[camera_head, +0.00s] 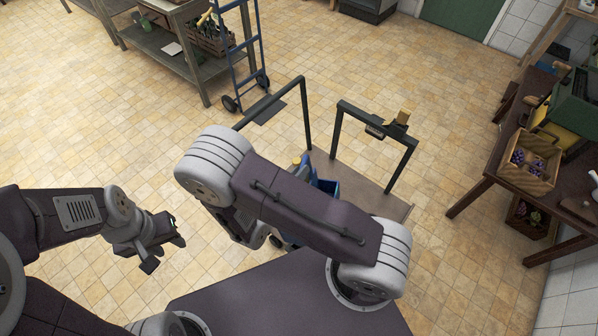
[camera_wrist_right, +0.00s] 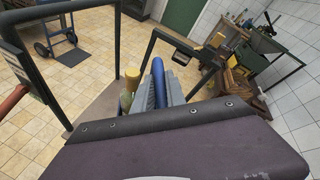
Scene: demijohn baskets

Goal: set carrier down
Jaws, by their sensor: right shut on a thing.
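The blue carrier (camera_head: 326,185) shows only in part in the head view, beside the wooden deck of a framed cart, mostly hidden behind my right arm. In the right wrist view a blue part of it (camera_wrist_right: 158,84) stands between grey parts, with a yellow-green bottle-like thing (camera_wrist_right: 126,100) beside it. My right gripper is hidden by my arm in the head view; in the wrist view it (camera_wrist_right: 160,98) is shut on the carrier. Whether the carrier touches the deck cannot be told. My left gripper (camera_head: 164,254) is open and empty above the floor.
The cart's deck (camera_head: 398,207) lies between dark upright frames (camera_head: 376,130). A blue hand truck (camera_head: 238,60) stands behind it. A workbench (camera_head: 487,170) with a crate (camera_head: 530,162) is at the right. Tiled floor is free at the left and back.

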